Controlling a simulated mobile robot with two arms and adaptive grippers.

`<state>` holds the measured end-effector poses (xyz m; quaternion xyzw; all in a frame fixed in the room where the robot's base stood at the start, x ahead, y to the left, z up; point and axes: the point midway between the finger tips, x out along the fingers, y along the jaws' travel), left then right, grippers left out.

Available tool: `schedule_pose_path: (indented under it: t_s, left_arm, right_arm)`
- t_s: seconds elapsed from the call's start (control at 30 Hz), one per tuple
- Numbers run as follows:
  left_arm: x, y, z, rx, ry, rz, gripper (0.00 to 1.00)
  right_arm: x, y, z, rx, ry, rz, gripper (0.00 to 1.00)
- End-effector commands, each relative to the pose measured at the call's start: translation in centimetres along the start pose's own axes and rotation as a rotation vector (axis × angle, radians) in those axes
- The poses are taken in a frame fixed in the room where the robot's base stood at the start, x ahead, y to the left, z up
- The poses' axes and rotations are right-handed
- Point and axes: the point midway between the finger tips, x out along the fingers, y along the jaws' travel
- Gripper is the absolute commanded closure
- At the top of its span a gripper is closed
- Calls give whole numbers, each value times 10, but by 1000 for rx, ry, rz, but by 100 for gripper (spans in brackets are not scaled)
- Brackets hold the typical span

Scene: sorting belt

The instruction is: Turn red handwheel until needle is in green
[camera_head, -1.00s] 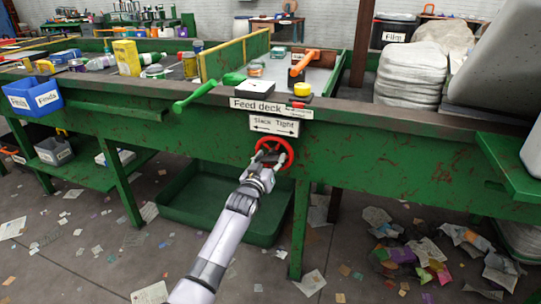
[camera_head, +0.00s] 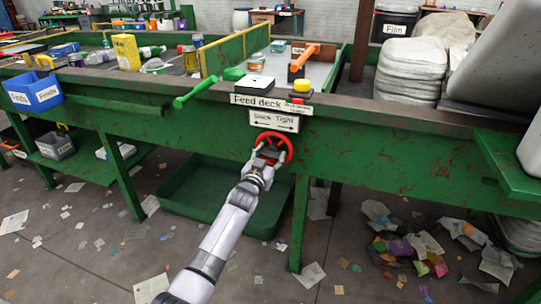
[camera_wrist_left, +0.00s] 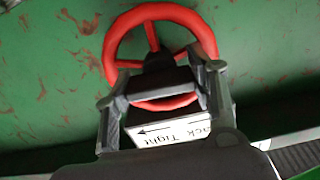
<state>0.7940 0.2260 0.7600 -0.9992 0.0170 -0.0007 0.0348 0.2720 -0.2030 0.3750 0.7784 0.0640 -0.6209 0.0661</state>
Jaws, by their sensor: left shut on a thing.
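The red handwheel (camera_head: 288,146) is mounted on the green front of the feed deck, under a white "Slack Tight" plate (camera_head: 274,121) with arrows. My left gripper (camera_head: 268,158) reaches up to it from below and is shut on its lower part. In the left wrist view the red handwheel (camera_wrist_left: 206,36) shows a round rim and spokes, with the fingers of my left gripper (camera_wrist_left: 160,92) on either side of its near part. A needle or green zone cannot be made out in these views. My right gripper is not in view.
A green lever (camera_head: 195,94), a yellow button (camera_head: 301,85) and an orange-handled tool (camera_head: 305,57) are on the deck above. A green tray (camera_head: 190,208) lies underneath. A green leg (camera_head: 299,225) stands right of my arm. Litter covers the floor.

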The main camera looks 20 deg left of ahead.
Motion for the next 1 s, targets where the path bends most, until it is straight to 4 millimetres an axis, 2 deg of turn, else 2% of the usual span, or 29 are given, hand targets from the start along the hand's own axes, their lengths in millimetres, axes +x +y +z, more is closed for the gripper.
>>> schedule_pose_path:
  t_s: [0.07,0.1,0.37,0.77,1.0]
  left_arm:
    - [0,0,1,0,-2,0,77]
    - [0,0,1,-1,-2,0,47]
    - [0,0,0,-2,-1,0,30]
    - [-3,0,1,-2,-1,0,28]
    - [-27,0,1,-1,0,0,28]
  right_arm:
    - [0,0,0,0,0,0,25]
    - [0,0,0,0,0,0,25]
    - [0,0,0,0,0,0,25]
    - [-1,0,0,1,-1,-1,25]
    - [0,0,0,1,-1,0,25]
